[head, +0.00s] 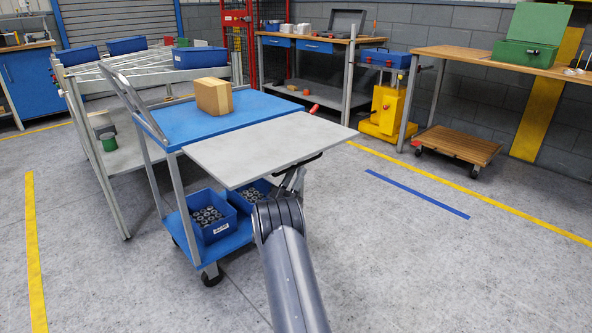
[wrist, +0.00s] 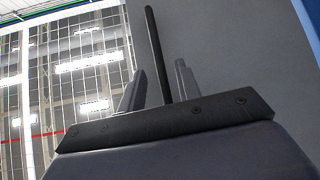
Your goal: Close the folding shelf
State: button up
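The folding shelf (head: 268,148) is a grey board at the near right side of the blue trolley (head: 205,118). It stands raised, about level with the trolley's blue top. I see no finger clearly touching the rod. The shelf's grey underside (wrist: 230,55) fills the right of that view. A red grip (head: 314,108) shows beyond the shelf's far edge.
A cardboard box (head: 213,95) stands on the trolley top, behind the shelf. Blue bins of metal parts (head: 212,216) sit on the lower deck. A grey rack (head: 130,150) stands close on the left.

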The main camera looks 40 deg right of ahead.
aim_at(298, 166)
jog(key=shift+w+d+r, duration=0.15)
jog(key=shift+d+r, duration=0.25)
jog(key=shift+r, duration=0.3)
jog(key=shift+w+d+r, duration=0.15)
jog(key=shift+d+r, duration=0.2)
jog(key=shift+r, duration=0.3)
jog(key=shift+c, duration=0.4)
grip_shut()
